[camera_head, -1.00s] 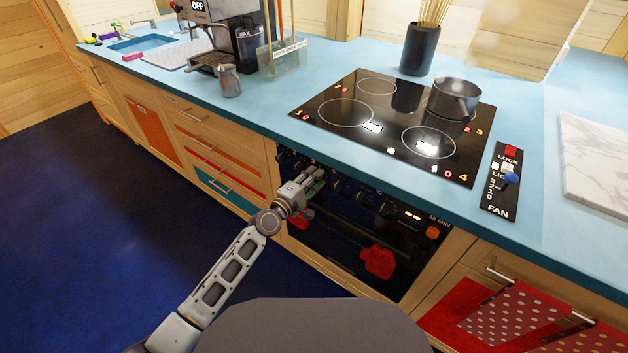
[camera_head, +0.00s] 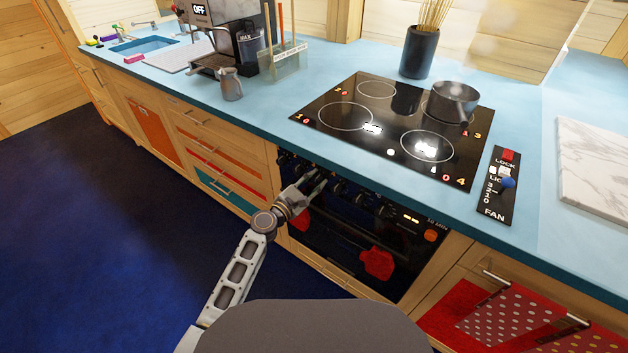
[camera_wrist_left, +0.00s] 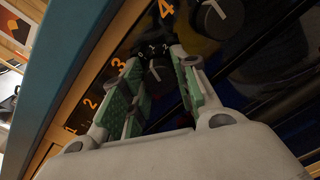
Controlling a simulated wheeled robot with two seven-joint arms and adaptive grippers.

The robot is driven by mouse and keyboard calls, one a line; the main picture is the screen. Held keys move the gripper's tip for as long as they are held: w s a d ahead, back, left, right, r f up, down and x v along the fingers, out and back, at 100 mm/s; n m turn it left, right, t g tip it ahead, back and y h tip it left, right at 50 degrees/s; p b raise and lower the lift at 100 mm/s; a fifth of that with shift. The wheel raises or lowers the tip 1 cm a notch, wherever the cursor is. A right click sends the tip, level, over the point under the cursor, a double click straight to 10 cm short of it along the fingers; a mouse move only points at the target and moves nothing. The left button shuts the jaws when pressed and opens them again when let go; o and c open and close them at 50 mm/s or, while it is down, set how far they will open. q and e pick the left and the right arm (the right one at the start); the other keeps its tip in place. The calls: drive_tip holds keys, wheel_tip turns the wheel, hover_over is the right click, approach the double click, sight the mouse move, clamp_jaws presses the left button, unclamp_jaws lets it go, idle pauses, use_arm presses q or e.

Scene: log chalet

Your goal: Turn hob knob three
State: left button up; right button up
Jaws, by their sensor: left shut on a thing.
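The row of black hob knobs runs along the oven's front panel below the counter edge. In the left wrist view, the printed 3 (camera_wrist_left: 117,63) sits beside hob knob three (camera_wrist_left: 156,70), which has a pale pointer line and small dial figures. My left gripper (camera_head: 318,178) is at this panel in the head view. In the wrist view its green-padded fingers (camera_wrist_left: 153,88) are around the knob, shut on it, and partly hide it. Knob four (camera_wrist_left: 218,14) is beside it, clear of the fingers. My right gripper is in neither view.
The black hob (camera_head: 400,125) above carries a steaming pot (camera_head: 452,101) at its right. A fan panel (camera_head: 499,186) is to its right. The oven front has red mitt-like shapes (camera_head: 377,264). Spotted towels (camera_head: 508,312) hang at lower right. The floor at left is clear.

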use_arm(q)
drive_tip(key=shift+f+n+p, duration=0.1)
drive_tip(key=shift+n+p, duration=0.3)
drive_tip(key=shift+n, duration=0.7)
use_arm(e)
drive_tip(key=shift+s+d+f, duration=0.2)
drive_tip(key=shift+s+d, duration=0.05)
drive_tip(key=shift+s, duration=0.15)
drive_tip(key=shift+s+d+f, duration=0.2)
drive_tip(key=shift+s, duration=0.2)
use_arm(q)
drive_tip(key=o, duration=1)
drive_tip(key=shift+s+a, duration=0.1)
drive_tip(key=shift+v, duration=5.85)
drive_tip(key=shift+f, duration=0.1)
